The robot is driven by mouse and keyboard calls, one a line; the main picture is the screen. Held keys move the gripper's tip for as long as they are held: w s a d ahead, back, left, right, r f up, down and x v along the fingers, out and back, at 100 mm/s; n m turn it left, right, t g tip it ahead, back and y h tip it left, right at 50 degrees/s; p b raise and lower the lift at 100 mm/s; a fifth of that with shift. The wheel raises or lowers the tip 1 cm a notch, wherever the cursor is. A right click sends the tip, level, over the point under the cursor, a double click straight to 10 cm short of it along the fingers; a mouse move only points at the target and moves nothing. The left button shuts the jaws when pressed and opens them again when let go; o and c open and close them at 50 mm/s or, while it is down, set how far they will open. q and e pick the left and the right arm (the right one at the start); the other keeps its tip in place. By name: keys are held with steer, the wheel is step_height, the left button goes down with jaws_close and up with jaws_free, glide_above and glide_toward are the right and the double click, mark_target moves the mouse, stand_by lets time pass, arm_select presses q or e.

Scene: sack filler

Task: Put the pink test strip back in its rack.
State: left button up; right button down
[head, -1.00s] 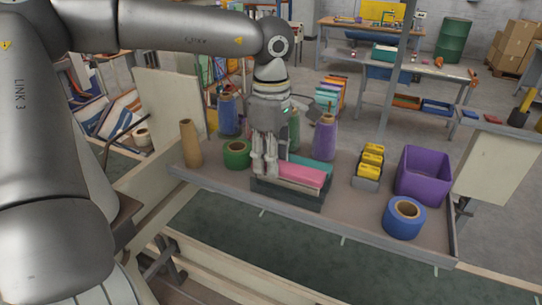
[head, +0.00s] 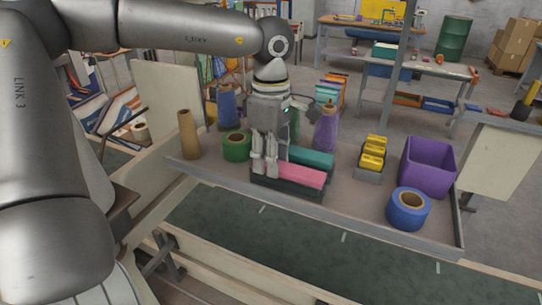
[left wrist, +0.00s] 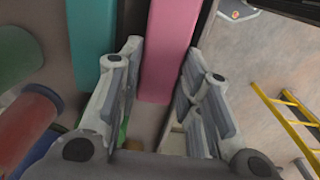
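The pink test strip (head: 300,176) lies lengthwise in a dark rack (head: 290,191) on the bench, beside a teal strip (head: 312,157). Its top shows above the rack's front wall; whether it rests on the bottom is hidden. My left gripper (head: 264,167) points down at the strip's left end. In the left wrist view, the fingers of my left gripper (left wrist: 163,50) are spread, with the end of the pink strip (left wrist: 167,70) between them and gaps at its sides. The teal strip (left wrist: 92,35) is left of the fingers there. My right gripper is not in view.
A green tape roll (head: 236,147) and a brown cone (head: 189,135) stand left of the rack. A purple spool (head: 325,130) stands behind it. Yellow boxes in a holder (head: 372,154), a purple bin (head: 428,167) and a blue tape roll (head: 407,210) stand right. Bench between is clear.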

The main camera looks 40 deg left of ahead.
arm_select(q)
steer(key=o, duration=0.4)
steer(key=shift+r, duration=0.1)
step_height(320, 180, up, 12)
steer(key=shift+f, duration=0.1)
stand_by(0.4)
